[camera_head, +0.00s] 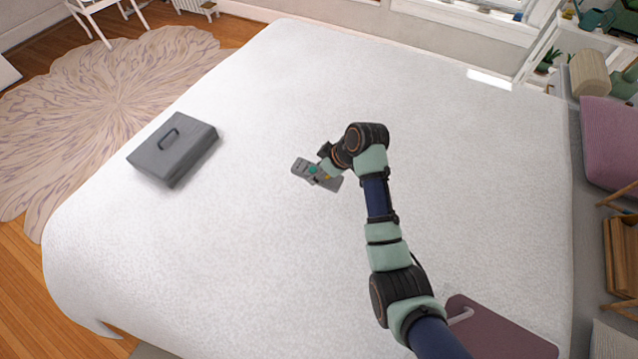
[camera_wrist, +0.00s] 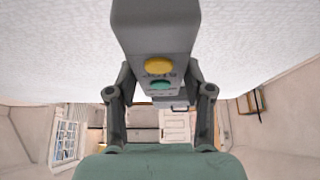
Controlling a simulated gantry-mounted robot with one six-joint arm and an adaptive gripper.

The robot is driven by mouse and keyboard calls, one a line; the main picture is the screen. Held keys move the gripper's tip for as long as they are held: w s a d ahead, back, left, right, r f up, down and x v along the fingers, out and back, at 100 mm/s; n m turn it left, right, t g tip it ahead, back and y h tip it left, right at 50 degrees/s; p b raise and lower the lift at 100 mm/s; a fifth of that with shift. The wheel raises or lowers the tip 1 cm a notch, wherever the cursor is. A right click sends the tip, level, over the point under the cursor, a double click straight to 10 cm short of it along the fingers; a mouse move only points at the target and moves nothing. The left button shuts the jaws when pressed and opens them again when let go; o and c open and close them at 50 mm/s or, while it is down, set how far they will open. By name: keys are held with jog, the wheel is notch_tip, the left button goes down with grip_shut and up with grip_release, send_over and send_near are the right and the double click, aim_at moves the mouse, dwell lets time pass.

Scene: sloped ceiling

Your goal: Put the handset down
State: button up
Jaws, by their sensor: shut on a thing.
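The handset (camera_head: 304,170) is a grey, boxy device with coloured buttons. It is in my gripper (camera_head: 318,172), over the middle of the white bed (camera_head: 230,240). In the wrist view, the handset (camera_wrist: 155,25) fills the top middle, with a yellow and a green button facing the camera. The two fingers of my gripper (camera_wrist: 160,100) are on either side of it, shut on it. I cannot tell whether the handset touches the bed.
A grey case with a handle (camera_head: 172,148) lies on the left of the bed. A dark mauve flat object (camera_head: 500,330) is at the lower right, near my arm. A purple cushion (camera_head: 610,140) is at the right. The bed around the handset is clear.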

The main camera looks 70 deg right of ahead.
notch_tip(320, 180, up, 8)
jog(key=shift+r+p, duration=0.15)
jog(key=shift+p, duration=0.2)
